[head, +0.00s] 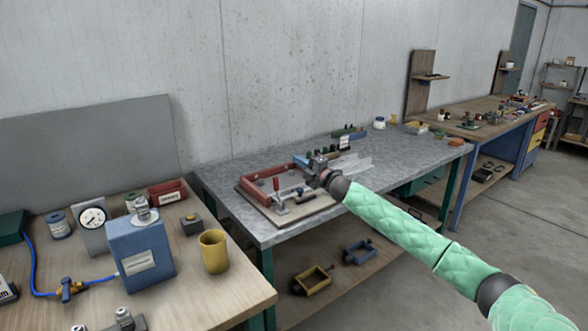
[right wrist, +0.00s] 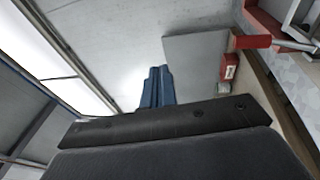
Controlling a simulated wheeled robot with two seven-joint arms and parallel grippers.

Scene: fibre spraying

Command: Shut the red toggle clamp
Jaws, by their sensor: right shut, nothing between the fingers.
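The red toggle clamp (head: 276,186) stands on a wooden board on the grey-topped bench. Its red handle points up from a metal base, so it looks open. My right gripper (head: 301,160) is at the end of the green-sleeved arm, behind and to the right of the handle and apart from it. In the right wrist view its blue fingers (right wrist: 157,88) are together and empty. A red bar (right wrist: 258,42) with a metal part shows at upper right there; I cannot tell whether it is the clamp handle or the red frame. My left gripper is out of view.
A red frame (head: 256,176) lies around the clamp on the board. Bottles and a metal angle (head: 350,165) stand behind my right gripper. On the near left table are a blue box (head: 141,250), a gauge (head: 92,218) and a yellow cup (head: 213,251).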

